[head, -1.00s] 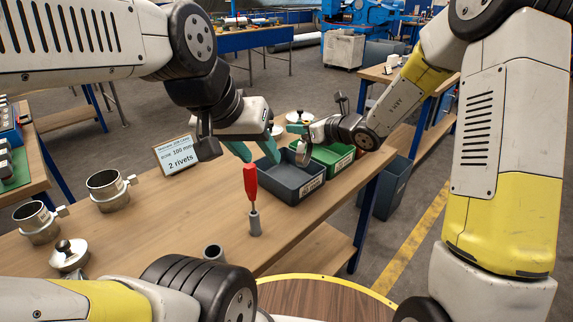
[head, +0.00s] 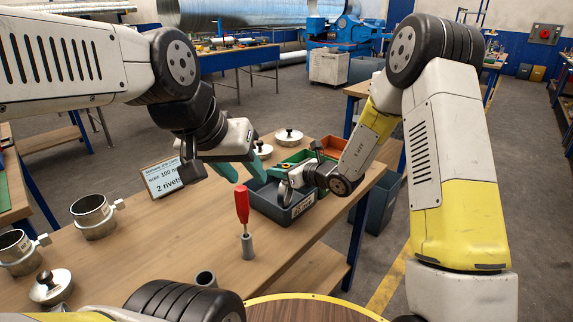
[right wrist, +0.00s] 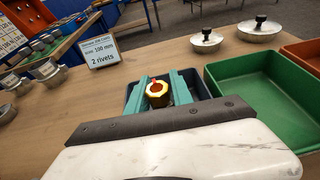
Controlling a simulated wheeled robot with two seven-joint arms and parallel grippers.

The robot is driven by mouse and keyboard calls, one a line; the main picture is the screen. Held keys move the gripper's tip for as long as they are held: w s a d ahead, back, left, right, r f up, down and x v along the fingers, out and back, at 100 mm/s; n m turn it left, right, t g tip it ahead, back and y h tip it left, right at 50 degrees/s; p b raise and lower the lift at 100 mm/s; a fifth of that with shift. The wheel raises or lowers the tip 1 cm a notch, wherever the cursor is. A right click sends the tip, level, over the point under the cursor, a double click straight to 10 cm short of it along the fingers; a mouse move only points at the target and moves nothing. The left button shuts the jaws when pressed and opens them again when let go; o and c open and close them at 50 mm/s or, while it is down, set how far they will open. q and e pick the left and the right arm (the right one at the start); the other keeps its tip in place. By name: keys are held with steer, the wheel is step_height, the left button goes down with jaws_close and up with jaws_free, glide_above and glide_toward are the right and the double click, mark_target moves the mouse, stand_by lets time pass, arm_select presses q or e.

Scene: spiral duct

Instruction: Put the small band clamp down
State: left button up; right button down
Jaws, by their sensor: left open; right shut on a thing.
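My right gripper (head: 289,183) is over the dark grey bin (head: 297,212). It is shut on the small band clamp (head: 283,193), which shows in the head view as a thin silver ring at the bin's opening. In the right wrist view, a gold part of the clamp (right wrist: 157,94) with a red spot sits between the teal fingers, with the grey bin (right wrist: 131,90) below. I cannot tell whether the clamp touches the bin floor. My left gripper (head: 243,172) is open, with teal fingers, just left of the bin and above the table; nothing shows between its fingers.
A red-handled tool (head: 242,206) stands upright in front. Two metal collars (head: 93,217), knobbed lids (head: 288,137) and a sign (head: 163,181) are on the table (head: 150,245). The table's middle is clear.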

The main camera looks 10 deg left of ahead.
steer(key=shift+f, duration=0.1)
steer(key=c, duration=1.1)
jaws_free()
